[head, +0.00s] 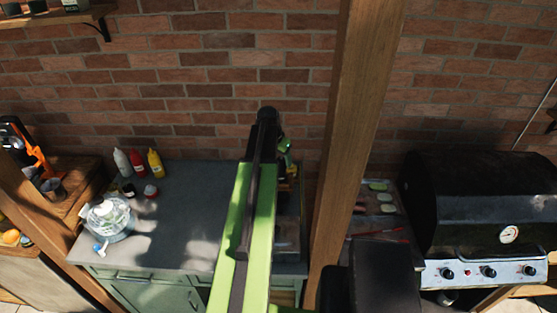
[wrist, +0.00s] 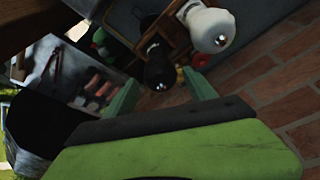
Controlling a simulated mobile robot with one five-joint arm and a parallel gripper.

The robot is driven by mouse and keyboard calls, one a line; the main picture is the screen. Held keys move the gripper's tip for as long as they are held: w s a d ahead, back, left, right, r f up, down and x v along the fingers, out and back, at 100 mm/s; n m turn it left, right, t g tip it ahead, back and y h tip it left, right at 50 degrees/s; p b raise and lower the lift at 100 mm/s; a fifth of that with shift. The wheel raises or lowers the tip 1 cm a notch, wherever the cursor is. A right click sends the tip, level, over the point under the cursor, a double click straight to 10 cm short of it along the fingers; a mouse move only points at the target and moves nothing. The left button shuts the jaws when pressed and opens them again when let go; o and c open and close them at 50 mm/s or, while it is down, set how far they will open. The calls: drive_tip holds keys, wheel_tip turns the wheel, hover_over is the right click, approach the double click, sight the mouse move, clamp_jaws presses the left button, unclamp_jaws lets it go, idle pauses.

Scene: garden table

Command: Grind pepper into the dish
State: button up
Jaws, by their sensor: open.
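In the wrist view a black mill (wrist: 158,66) with a shiny metal knob appears just beyond and between the fingertips of my gripper (wrist: 160,80). The two green fingers are spread apart with nothing held between them; whether either touches the mill cannot be told. A white mill (wrist: 211,28) with a similar knob is to the right of the black one. Both seem to be at a wooden rack (wrist: 176,35). In the head view my arm hides the mills and the fingertips. I cannot clearly make out the dish.
A grey counter (head: 195,215) holds a glass dispenser (head: 108,219) and squeeze bottles (head: 137,163). A wooden post (head: 354,130) rises right of my arm. Beyond it are a tray of food slices (head: 371,199) and a black grill (head: 470,195). A brick wall (head: 200,80) stands behind.

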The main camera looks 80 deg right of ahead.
sight(281, 175)
drive_tip(key=shift+b+x, duration=1.65)
drive_tip(key=shift+x, duration=0.4)
clamp_jaws()
drive_tip(key=n+t, duration=0.1)
drive_tip(key=n, duration=0.2)
drive_tip(key=shift+n, duration=0.3)
